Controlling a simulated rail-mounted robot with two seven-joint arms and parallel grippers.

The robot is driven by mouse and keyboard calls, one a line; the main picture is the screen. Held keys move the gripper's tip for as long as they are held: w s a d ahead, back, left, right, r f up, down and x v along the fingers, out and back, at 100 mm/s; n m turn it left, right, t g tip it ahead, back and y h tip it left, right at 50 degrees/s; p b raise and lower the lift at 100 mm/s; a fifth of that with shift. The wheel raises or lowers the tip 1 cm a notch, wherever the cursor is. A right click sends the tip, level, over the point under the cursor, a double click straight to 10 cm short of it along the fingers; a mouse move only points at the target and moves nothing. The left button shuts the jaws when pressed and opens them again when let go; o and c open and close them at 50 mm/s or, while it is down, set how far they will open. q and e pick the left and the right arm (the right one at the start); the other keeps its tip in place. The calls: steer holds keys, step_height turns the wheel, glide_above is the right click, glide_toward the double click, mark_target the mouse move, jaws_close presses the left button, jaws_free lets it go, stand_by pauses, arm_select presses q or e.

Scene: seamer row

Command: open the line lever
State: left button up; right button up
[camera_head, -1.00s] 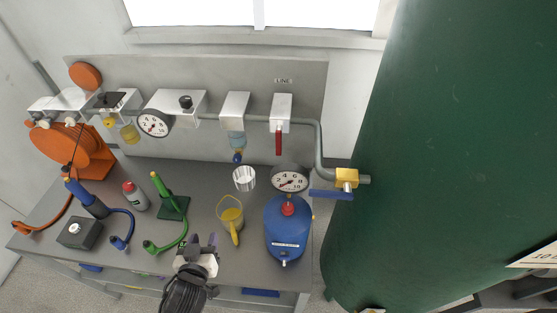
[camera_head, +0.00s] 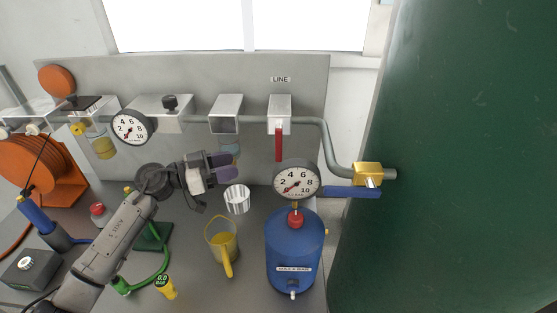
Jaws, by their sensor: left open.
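The line lever is a red handle (camera_head: 279,145) that hangs straight down from a white valve block (camera_head: 280,109) on the grey back panel. A "LINE" label (camera_head: 281,80) is fixed above the block. My left gripper (camera_head: 230,167) has dark purple-grey fingers and is open and empty. It is to the left of the red handle and a little lower, apart from it, above the bench. Its fingers point right, and they partly cover the lower end of a clear bowl (camera_head: 229,150) under the neighbouring block. My right gripper is out of view.
A blue tank (camera_head: 293,252) with a dial gauge (camera_head: 297,180) stands below the lever. A yellow valve (camera_head: 367,174) with a blue handle (camera_head: 351,192) is on the pipe at right, beside a large green tank (camera_head: 450,150). A metal cup (camera_head: 237,198) and yellow jug (camera_head: 221,240) stand below.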

mark_target(279, 161)
arm_select(q)
steer(key=shift+b+x, duration=1.55)
steer(key=shift+x, duration=5.15)
jaws_close()
